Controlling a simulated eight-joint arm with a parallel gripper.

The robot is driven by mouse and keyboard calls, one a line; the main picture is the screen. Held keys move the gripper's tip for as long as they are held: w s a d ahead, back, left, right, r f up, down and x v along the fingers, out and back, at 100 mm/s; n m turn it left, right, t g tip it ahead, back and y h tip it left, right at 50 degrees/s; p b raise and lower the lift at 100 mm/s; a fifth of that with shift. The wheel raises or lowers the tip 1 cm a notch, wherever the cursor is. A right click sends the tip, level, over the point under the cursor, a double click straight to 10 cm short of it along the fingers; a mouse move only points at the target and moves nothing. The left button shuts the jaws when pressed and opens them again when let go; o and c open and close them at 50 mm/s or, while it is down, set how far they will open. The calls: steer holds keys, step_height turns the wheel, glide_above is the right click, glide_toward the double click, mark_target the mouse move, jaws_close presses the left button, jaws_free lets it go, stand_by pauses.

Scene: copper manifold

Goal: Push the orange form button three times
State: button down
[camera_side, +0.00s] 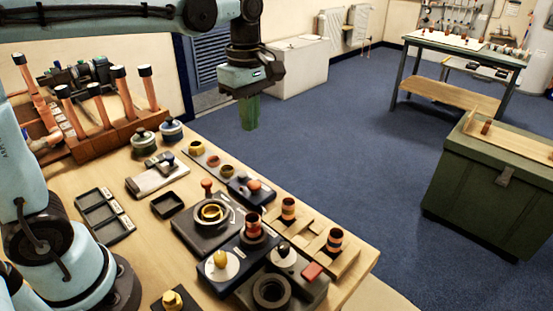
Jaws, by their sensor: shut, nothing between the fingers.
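My gripper (250,113) has green fingers that point down and are shut with nothing between them. It hangs high, and in the picture it shows against the blue floor beyond the bench's far edge. An orange-red round button (254,186) sits on a small dark box (243,192) on the bench, below the gripper in the picture. The box's lettering is too small to read, so I cannot tell whether this is the form button. A second orange-red knob (207,184) stands on a stem to its left. My gripper is apart from both.
A rack of copper pipes (100,125) stands at the left. Space around the gripper is clear.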

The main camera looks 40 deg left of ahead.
mark_target(254, 183)
steer(key=shift+f, duration=0.1)
step_height(254, 183, down, 14)
steer(key=shift+r, duration=0.1)
stand_by(0.6)
steer(key=shift+f, duration=1.05)
step_height(254, 183, up, 14)
stand_by(0.5)
steer(key=shift+r, duration=0.1)
stand_by(0.3)
